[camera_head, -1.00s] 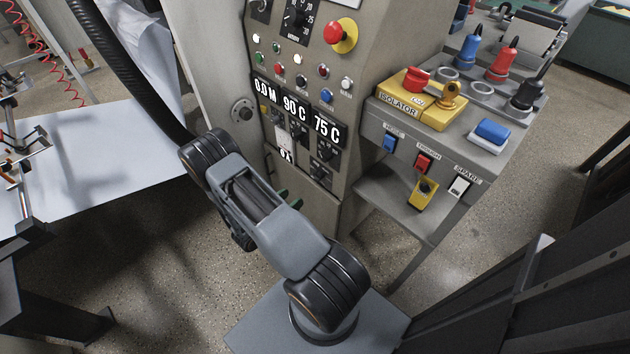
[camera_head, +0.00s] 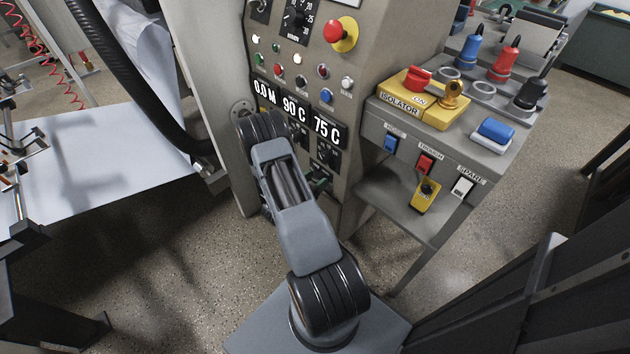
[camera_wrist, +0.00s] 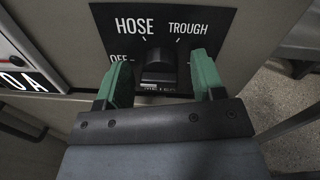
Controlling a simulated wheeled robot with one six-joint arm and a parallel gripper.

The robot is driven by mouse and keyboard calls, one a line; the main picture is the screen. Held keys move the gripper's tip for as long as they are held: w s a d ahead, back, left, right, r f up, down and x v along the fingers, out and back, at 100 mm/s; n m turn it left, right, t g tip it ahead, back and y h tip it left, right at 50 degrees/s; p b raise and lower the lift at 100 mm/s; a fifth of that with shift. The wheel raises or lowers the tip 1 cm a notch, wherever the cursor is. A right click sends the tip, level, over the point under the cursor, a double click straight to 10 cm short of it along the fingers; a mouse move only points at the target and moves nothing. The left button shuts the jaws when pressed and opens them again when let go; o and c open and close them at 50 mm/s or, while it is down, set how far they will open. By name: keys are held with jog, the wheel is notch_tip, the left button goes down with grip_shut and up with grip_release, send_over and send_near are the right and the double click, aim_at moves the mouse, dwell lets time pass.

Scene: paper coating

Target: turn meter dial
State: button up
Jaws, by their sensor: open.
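The meter dial (camera_wrist: 158,66) is a dark knob on a black plate marked HOSE, TROUGH and OFF, in the upper middle of the wrist view. The label below it is partly hidden by my gripper. My gripper (camera_wrist: 163,70) is open, with one green finger on each side of the knob and a gap on both sides. I cannot tell how far the fingertips are from the panel. In the head view a green finger (camera_head: 320,181) shows low at the cabinet front, and my arm hides most of that area.
The grey cabinet (camera_head: 368,60) carries lit displays (camera_head: 296,109) and a red emergency button (camera_head: 341,33). On the right is a side shelf with a yellow isolator (camera_head: 421,98) and blue, red and white switches. A white sheet table (camera_head: 110,165) is on the left.

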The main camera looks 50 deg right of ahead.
jog(key=c, duration=0.9)
jog(key=m+b, duration=0.1)
jog(key=m, duration=0.2)
jog(key=m+b, duration=0.2)
jog(key=m, duration=0.1)
jog(key=shift+s+f, duration=0.1)
jog(key=shift+f, duration=0.1)
jog(key=m+b, duration=0.4)
jog(key=m, duration=0.1)
jog(key=shift+s+m+h, duration=0.1)
jog(key=shift+m+h, duration=0.2)
jog(key=shift+m, duration=0.1)
jog(key=shift+m+g, duration=0.3)
jog(key=o, duration=0.9)
